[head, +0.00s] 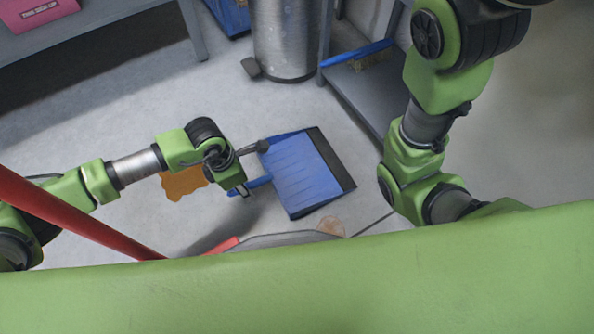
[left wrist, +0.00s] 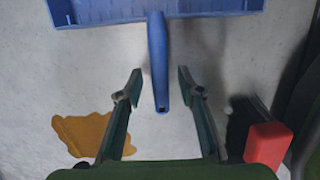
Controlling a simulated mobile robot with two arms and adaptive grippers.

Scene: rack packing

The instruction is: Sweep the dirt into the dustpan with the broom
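The blue dustpan (head: 298,172) with a dark edge lies on the floor, its handle (head: 258,183) pointing left. My left gripper (head: 256,168) is open at the handle. In the left wrist view the dustpan (left wrist: 100,10) is at the top, and its handle (left wrist: 157,65) lies between the spread fingers (left wrist: 155,85), apparently touching neither. The broom's red handle (head: 80,220) slants in from the left; a red part (head: 222,245) and grey edge show above my green body. A brownish dirt patch (head: 332,227) lies below the dustpan. My right gripper is hidden behind my body.
An orange patch (head: 184,184) lies on the floor under my left arm. A metal bin (head: 283,40) with a pedal stands at the back. A grey shelf (head: 370,95) is right of the dustpan. A table (head: 90,25) with a pink box is at upper left.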

